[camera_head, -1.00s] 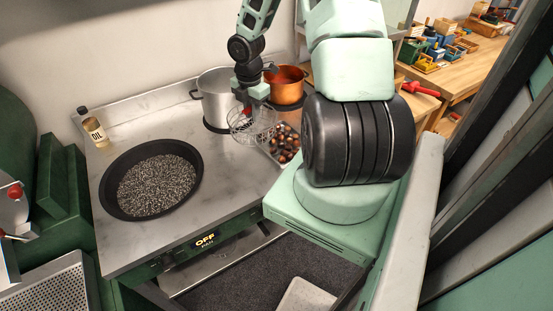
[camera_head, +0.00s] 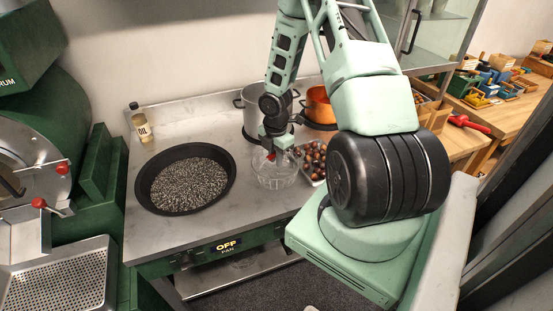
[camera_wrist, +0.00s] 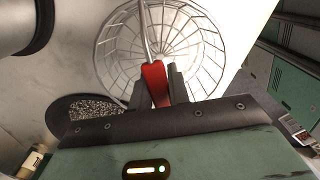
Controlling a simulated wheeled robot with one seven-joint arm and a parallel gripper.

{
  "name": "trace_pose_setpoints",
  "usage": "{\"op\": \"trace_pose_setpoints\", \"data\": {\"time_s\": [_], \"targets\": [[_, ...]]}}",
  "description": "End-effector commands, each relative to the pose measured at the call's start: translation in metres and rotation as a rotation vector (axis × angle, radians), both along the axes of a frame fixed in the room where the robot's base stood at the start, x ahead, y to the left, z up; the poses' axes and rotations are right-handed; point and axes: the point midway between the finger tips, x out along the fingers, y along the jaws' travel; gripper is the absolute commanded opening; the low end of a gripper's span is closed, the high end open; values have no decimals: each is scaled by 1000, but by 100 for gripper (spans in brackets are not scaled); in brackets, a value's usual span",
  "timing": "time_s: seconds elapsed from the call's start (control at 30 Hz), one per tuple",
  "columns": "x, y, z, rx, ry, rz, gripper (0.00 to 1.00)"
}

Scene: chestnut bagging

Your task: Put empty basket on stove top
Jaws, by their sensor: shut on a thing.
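The empty wire basket (camera_head: 277,176) is a round mesh bowl with a red handle, over the steel stove top (camera_head: 262,209) between the black pan and the chestnuts. In the wrist view the basket (camera_wrist: 120,45) fills the upper middle, and no chestnuts show in it. My gripper (camera_head: 268,152) is shut on its red handle (camera_wrist: 156,82). My gripper also shows in the wrist view (camera_wrist: 157,85). I cannot tell whether the basket's bottom touches the stove top.
A black pan (camera_head: 150,200) of dark gravel-like grains sits at left on the stove. An oil bottle (camera_head: 142,126), a steel pot (camera_head: 247,112) and an orange pot (camera_head: 319,108) stand behind. A tray of chestnuts (camera_head: 313,161) lies right of the basket. The stove's front strip is clear.

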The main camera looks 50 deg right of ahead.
Motion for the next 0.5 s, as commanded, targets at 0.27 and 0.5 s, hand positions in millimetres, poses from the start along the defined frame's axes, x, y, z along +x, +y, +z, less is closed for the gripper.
{"op": "trace_pose_setpoints", "data": {"time_s": [0.27,0.5], "targets": [[0,0,-9,-1,-1,-1,0],[0,0,-12,0,0,-1,34]]}}
